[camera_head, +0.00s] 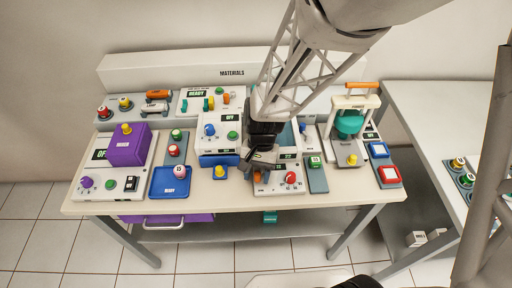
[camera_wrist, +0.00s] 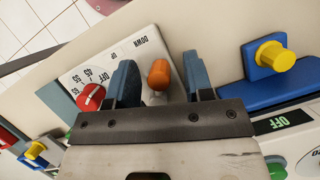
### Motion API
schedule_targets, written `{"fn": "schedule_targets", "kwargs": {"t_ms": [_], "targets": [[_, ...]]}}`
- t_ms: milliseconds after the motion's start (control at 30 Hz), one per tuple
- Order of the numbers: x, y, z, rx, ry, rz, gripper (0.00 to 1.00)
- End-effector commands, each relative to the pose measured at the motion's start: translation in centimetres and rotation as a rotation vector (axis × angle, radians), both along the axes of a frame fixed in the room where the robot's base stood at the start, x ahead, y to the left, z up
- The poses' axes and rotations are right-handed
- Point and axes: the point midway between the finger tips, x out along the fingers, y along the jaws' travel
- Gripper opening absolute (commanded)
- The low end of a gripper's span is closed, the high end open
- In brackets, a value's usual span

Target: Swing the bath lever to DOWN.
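The bath lever has an orange knob (camera_wrist: 159,74) on a pale stem. It stands on a white control panel (camera_head: 279,188) near the table's front edge, and the orange knob also shows in the head view (camera_head: 257,177). UP and DOWN are printed on the panel beyond the lever in the wrist view. I cannot tell which mark the lever points at. My gripper (camera_wrist: 160,68) is open, with one blue finger on each side of the knob and visible gaps between. In the head view my gripper (camera_head: 262,157) is low over the panel's back left part.
A red dial (camera_wrist: 91,97) sits on the same panel, left of my fingers in the wrist view. A blue holder with a yellow knob (camera_wrist: 273,57) is to the right. A green-button block (camera_head: 316,170) stands beside the panel in the head view.

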Motion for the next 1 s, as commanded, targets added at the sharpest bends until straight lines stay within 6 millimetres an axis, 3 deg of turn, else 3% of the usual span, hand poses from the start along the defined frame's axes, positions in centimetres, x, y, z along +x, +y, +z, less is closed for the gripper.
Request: {"fn": "schedule_targets", "kwargs": {"t_ms": [467,1000], "targets": [[0.4,-0.1,1.0,0.001,-0.001,0.0,0.47],[2.6,-0.7,6.6,0.001,0.0,0.0,0.47]]}}
